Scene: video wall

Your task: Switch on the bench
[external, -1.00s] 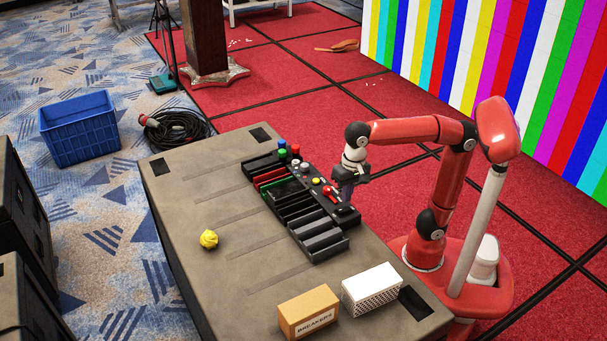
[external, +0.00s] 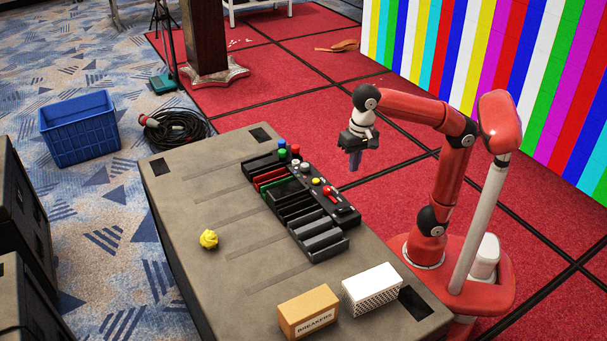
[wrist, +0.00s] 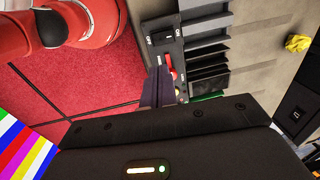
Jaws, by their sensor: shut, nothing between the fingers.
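The bench (external: 220,270) is a grey-brown topped case with a black control panel (external: 318,187) along its far right edge. The panel carries a red lever (external: 330,192), coloured buttons and a dark rocker switch with small white lettering, which shows in the wrist view (wrist: 168,37). The red lever also shows in the wrist view (wrist: 172,68), just beside my fingertips in the picture. My gripper (external: 353,164) is shut and empty, pointing down above the panel side of the bench, apart from the panel. I cannot tell the lever's or rocker's setting.
Black slotted trays (external: 300,215) sit beside the panel. A yellow crumpled item (external: 208,239), a tan breakers box (external: 308,312) and a white box (external: 371,289) rest on the top. A blue crate (external: 79,128) and coiled cable (external: 176,131) are on the floor.

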